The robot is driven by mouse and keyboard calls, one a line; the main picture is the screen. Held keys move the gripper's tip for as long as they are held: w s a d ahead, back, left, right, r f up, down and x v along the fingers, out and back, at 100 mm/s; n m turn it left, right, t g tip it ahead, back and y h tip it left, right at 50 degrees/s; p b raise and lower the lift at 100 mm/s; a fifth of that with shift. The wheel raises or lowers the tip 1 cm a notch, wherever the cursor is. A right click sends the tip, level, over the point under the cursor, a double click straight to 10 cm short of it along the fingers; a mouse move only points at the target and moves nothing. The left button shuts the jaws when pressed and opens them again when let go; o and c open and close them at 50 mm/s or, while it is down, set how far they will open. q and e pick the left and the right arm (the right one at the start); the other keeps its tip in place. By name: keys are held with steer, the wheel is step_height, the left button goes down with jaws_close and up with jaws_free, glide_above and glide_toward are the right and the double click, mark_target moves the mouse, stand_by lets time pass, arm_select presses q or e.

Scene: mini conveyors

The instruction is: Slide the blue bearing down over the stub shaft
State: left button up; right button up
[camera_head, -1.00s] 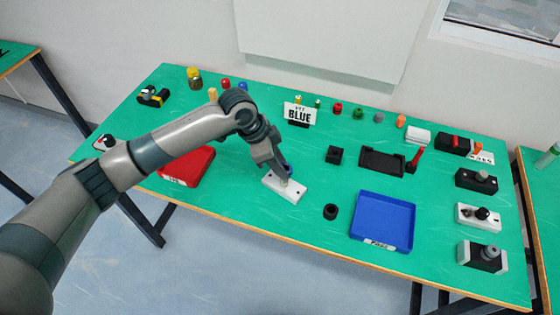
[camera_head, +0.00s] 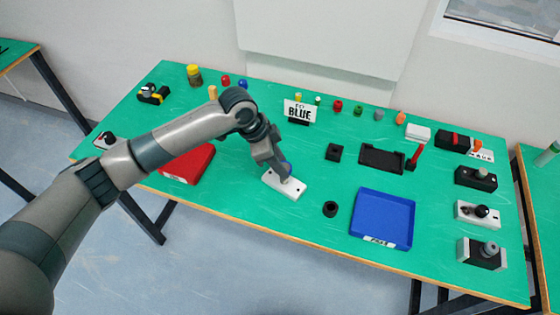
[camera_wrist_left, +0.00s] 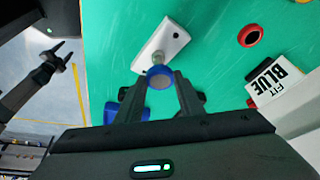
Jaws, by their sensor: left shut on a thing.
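The blue bearing (camera_wrist_left: 160,77) is a blue ring between the fingertips of my left gripper (camera_wrist_left: 160,82), which is shut on it. A bit of blue also shows at the gripper in the head view (camera_head: 286,169). The white base block (camera_wrist_left: 176,40) with the grey stub shaft (camera_wrist_left: 155,58) lies just beyond the bearing in the wrist view. The block also shows under the gripper in the head view (camera_head: 293,188). The bearing overlaps the shaft in view; I cannot tell whether it is around it. My right gripper (camera_wrist_left: 68,54) shows at the wrist view's left, fingers apart and empty.
A "BLUE" sign (camera_head: 299,111) stands behind the block. A red tray (camera_head: 187,164) is to the left, a blue tray (camera_head: 382,218) to the right. A small black ring (camera_head: 330,209) lies between block and blue tray. Several small parts line the back edge.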

stand_by(0.5)
arm_select(q)
steer(key=shift+p, duration=0.45)
stand_by(0.5)
steer(key=shift+p, duration=0.35)
stand_by(0.5)
steer(key=shift+f+b, duration=0.35)
steer(key=shift+f, duration=0.3)
stand_by(0.3)
steer(key=shift+f, duration=0.6)
steer(key=o, duration=1.1)
steer(key=shift+o, duration=0.2)
steer(key=shift+r+b, duration=0.1)
steer(key=shift+b, duration=0.25)
